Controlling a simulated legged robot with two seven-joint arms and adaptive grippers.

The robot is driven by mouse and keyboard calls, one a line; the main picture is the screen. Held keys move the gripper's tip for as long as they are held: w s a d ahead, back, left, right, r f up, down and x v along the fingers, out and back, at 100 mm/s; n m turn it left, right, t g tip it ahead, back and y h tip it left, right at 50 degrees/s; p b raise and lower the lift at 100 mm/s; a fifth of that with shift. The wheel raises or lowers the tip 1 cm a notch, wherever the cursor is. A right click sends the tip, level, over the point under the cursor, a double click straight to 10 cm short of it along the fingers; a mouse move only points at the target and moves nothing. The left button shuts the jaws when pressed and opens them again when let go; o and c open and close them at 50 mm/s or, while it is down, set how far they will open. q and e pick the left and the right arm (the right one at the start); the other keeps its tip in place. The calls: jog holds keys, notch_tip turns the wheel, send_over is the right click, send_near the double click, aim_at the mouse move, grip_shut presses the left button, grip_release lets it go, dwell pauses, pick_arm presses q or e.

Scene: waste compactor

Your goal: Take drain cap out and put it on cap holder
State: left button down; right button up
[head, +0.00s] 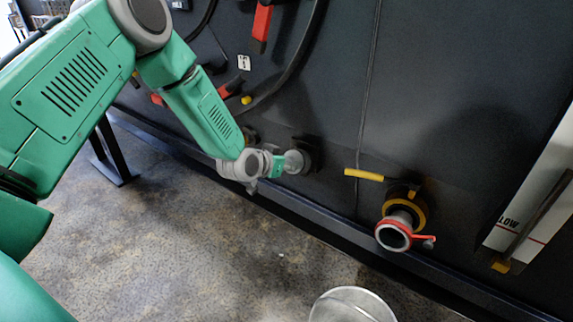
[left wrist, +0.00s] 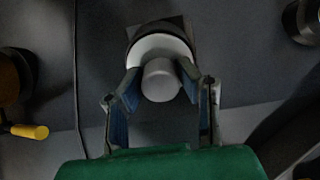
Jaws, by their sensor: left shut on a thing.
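My left gripper (head: 284,163) is at the black panel, shut on the grey drain cap (head: 296,161). In the left wrist view, the fingers of the left gripper (left wrist: 160,88) sit on both sides of the cap's round knob, and the pale disc of the drain cap (left wrist: 160,47) shows behind it. A dark cap holder (head: 307,154) is right behind the cap; it also shows in the wrist view (left wrist: 178,24). I cannot tell whether the cap is fully seated. The drain pipe (head: 395,230) is to the right, its end open. My right gripper is out of view.
A yellow handle (head: 364,175) sticks out by the drain, and a red lever (head: 423,239) is at its mouth. A metal bucket (head: 352,304) stands on the floor below. Another round fitting (left wrist: 302,20) is at the upper right in the wrist view.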

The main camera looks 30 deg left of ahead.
pick_arm(q)
jog(key=c, duration=1.1)
grip_release()
jog(key=shift+o, duration=0.5)
jog(key=shift+o, duration=0.8)
jog(key=shift+s, duration=0.1)
jog(key=p+v, duration=0.5)
jog(key=v, duration=0.1)
jog(key=shift+s+r+p, duration=0.25)
jog(key=shift+s+p, duration=0.1)
